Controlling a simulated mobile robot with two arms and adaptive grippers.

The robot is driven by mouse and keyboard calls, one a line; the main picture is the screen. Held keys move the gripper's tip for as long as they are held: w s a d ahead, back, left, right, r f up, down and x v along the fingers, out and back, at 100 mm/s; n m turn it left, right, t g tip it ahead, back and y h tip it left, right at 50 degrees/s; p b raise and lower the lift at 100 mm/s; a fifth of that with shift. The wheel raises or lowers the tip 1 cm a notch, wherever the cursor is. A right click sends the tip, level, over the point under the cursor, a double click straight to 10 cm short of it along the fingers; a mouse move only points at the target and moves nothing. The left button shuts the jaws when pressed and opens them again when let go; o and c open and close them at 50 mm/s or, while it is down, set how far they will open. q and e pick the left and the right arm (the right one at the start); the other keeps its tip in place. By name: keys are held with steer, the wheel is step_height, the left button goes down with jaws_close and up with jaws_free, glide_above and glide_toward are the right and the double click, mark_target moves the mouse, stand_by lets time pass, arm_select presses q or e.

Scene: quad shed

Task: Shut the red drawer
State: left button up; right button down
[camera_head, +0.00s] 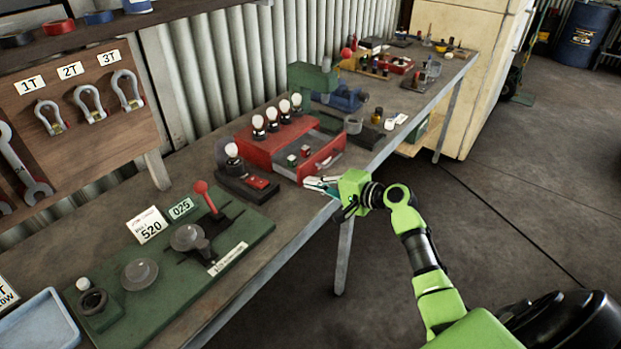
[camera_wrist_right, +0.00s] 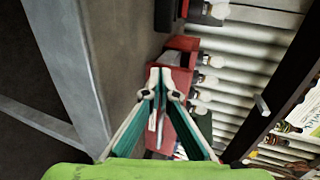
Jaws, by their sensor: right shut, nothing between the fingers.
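The red drawer (camera_head: 322,160) stands pulled out of a red box (camera_head: 262,150) on the workbench. Its front faces the bench's front edge and carries a pale handle. Small green and red items lie inside it. My right gripper (camera_head: 312,183) is shut and empty, close to the left end of the drawer front. In the right wrist view, the fingertips (camera_wrist_right: 168,76) are together in front of the red drawer front (camera_wrist_right: 187,132), which they partly hide. I cannot tell whether they touch it. My left gripper is not in view.
Light bulbs (camera_head: 272,117) stand on top of the red box. A dark bulb stand (camera_head: 246,184) is left of the drawer, and a green board with a red lever (camera_head: 205,195) is nearer. Floor in front is clear.

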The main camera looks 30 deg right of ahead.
mark_target(283, 178)
steer(key=shift+w+a, duration=0.2)
steer(key=shift+w, duration=0.3)
steer(key=w+a+b, duration=0.1)
steer(key=w, duration=0.2)
steer(key=w+a+b, duration=0.1)
steer(key=w, duration=0.2)
steer(key=w+a+b, duration=0.1)
steer(key=w, duration=0.2)
steer(key=shift+w+a+f, duration=0.1)
steer(key=shift+w+a, duration=0.1)
steer(key=shift+a, duration=0.2)
steer(key=shift+r, duration=0.2)
steer(key=shift+s, duration=0.1)
